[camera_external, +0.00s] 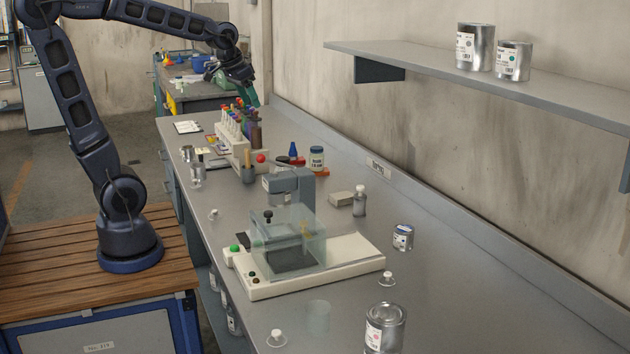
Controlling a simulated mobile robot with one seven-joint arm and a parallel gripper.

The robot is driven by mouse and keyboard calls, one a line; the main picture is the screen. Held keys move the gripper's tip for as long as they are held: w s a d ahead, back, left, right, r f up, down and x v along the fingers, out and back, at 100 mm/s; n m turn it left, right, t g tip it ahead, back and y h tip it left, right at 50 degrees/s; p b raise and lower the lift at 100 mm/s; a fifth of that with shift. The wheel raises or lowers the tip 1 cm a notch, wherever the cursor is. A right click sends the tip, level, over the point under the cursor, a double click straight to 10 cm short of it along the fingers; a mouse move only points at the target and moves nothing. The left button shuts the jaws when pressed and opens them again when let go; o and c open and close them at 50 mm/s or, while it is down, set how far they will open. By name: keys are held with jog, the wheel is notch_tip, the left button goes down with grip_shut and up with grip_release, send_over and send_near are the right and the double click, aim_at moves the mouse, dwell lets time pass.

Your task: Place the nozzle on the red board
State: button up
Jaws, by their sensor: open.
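Three small white nozzle-like pieces stand on the grey bench: one (213,214) near its left edge, one (387,279) right of the white machine base, one (276,338) at the front. I cannot tell which is the task's nozzle. A small orange-red flat patch (323,172) shows under a white-labelled jar (316,157) by the wall; it may be the red board, but it is mostly hidden. My gripper (250,84) is at the far end of the bench, above its surface and away from these pieces. It is open; its fingers are small and hard to make out.
A machine with a clear guard (288,238) fills the middle of the bench. A rack of colored vials (232,128) stands behind it. A wall shelf (480,74) overhangs the right side.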

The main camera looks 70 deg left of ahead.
jog(key=s+d+f+m, duration=0.1)
jog(key=s+d, duration=0.3)
jog(key=s, duration=0.4)
jog(key=s+d+f+m, duration=0.1)
jog(key=s+d+f, duration=0.1)
jog(key=s, duration=0.7)
jog(key=shift+s+d+f+h, duration=0.2)
jog(key=shift+d+h, duration=0.2)
jog(key=shift+d, duration=0.5)
